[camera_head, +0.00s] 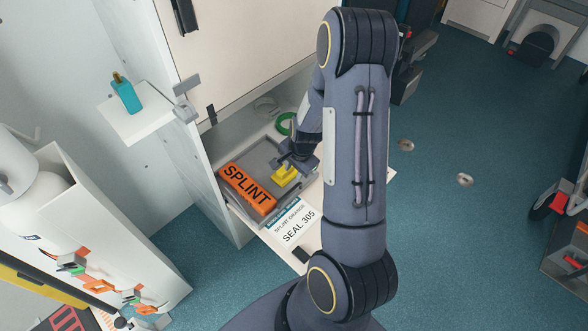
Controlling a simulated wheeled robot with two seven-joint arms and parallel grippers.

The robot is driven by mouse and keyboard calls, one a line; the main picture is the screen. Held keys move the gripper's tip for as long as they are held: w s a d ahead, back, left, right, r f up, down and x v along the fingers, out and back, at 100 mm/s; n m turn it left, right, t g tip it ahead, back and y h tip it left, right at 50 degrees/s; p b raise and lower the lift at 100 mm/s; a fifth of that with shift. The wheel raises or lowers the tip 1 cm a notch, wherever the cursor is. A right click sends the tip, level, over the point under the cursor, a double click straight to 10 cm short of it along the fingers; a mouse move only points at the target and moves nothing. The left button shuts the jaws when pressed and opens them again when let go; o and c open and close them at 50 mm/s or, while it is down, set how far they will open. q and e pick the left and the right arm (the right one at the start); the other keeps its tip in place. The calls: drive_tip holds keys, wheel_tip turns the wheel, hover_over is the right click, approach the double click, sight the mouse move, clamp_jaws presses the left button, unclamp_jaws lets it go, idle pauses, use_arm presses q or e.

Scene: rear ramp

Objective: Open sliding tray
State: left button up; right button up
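A grey tray (232,208) sits low in the white cabinet and reaches out at its front. An orange pack marked SPLINT (246,188) lies in it. A small yellow block (284,177) is beside the pack. A white panel labelled SEAL 305 (297,229) shows at the tray's front, with a small black piece (301,255) near its lower end. My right gripper (286,165) is over the tray, right at the yellow block. The fingers are small and partly hidden, so I cannot tell whether they hold it. My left gripper is out of view.
A green ring (286,123) lies deeper in the compartment. A teal bottle (125,94) stands on a small white shelf (148,122) at the left. A white holder with a cylinder (40,200) stands at lower left. The blue floor (470,220) on the right is mostly clear.

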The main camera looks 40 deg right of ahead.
drive_tip(key=shift+p+v, duration=1.5)
drive_tip(key=shift+v, duration=0.65)
drive_tip(key=shift+w, duration=0.1)
drive_tip(key=p+v, duration=0.3)
drive_tip(key=v, duration=0.4)
drive_tip(key=shift+r, duration=0.3)
